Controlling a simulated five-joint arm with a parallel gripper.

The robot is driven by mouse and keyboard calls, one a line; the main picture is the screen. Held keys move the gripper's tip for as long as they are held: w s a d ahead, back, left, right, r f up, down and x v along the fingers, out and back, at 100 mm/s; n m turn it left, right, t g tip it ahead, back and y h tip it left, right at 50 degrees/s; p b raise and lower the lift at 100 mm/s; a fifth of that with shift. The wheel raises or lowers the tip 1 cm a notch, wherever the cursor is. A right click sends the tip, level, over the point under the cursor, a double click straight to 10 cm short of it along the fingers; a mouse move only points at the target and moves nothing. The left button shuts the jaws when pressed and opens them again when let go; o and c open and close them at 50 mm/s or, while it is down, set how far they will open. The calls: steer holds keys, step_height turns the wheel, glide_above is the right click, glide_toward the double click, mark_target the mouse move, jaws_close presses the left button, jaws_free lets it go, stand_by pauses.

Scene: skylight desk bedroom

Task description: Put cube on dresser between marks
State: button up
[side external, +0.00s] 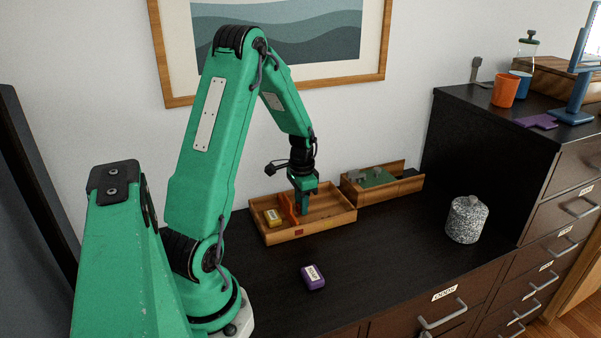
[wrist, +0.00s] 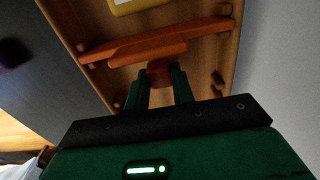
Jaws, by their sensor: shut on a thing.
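My gripper (side external: 304,212) reaches down into a wooden tray (side external: 322,230) on the black dresser top (side external: 385,245). In the wrist view its green fingers (wrist: 164,90) are shut on a small red-brown piece (wrist: 160,70) at the middle of an orange divider (wrist: 205,33). The divider stands across the tray, also seen in the side view (side external: 288,208). A yellow labelled block (side external: 272,217) lies in the left compartment. I cannot pick out a plain cube. A purple labelled block (side external: 313,277) lies on the dresser in front of the tray. No pair of marks is clear.
A second wooden box (side external: 408,187) with a green item stands right of the tray. A speckled lidded jar (side external: 466,219) stands farther right, near a taller dark drawer unit (side external: 490,150) bearing an orange cup (side external: 505,91). The dresser top between tray and jar is clear.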

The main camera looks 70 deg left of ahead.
steer(key=shift+f, duration=0.2)
steer(key=shift+f, duration=0.15)
steer(key=o, duration=1)
steer(key=shift+c, duration=0.2)
step_height(320, 180, up, 12)
steer(key=shift+r, duration=0.2)
steer(key=shift+d, duration=0.1)
stand_by(0.4)
